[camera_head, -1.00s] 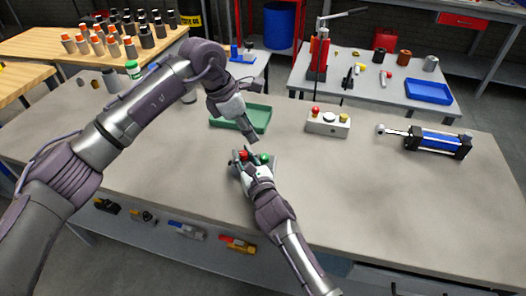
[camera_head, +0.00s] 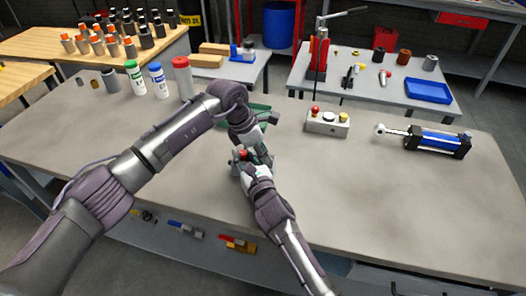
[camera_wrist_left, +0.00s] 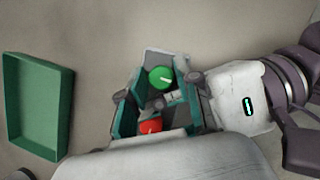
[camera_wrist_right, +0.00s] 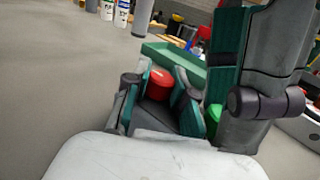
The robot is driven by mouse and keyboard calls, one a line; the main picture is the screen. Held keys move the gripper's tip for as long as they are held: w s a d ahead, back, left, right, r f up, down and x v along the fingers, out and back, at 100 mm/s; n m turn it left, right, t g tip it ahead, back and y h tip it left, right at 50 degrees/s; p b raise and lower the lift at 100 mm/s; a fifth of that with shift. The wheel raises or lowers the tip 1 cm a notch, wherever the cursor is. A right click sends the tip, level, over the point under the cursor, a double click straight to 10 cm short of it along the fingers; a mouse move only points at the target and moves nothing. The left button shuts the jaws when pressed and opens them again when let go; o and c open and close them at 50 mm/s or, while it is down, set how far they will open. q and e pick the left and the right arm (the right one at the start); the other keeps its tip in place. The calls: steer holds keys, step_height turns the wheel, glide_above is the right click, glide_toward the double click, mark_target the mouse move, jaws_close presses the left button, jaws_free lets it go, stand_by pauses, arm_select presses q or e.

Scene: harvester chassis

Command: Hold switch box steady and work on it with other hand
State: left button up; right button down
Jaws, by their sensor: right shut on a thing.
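The small dark switch box has a red knob (camera_head: 242,154) and a green knob (camera_wrist_left: 160,78). My right gripper (camera_wrist_right: 157,95) is shut on the box, with the red knob showing between its fingers in the right wrist view. My left gripper (camera_wrist_left: 155,95) is directly over the box, pointing down. Its fingers are apart, with the green knob showing between their tips; contact is not clear. In the head view the left gripper hides part of the box and the green knob.
A green tray (camera_wrist_left: 38,105) lies just behind the box. A control box (camera_head: 327,122) with a red button and a blue cylinder (camera_head: 438,141) are to the right. Several bottles (camera_head: 134,78) stand at the back left. The bench's front right is clear.

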arm_select(q)
jaws_close()
steer(key=shift+n+t, duration=0.3)
steer(key=shift+n, duration=0.5)
steer(key=shift+o, duration=1.2)
jaws_free()
steer(key=v, duration=1.2)
steer(key=shift+d, duration=0.1)
arm_select(e)
steer(key=c, duration=0.9)
jaws_free()
steer(key=shift+s, duration=0.1)
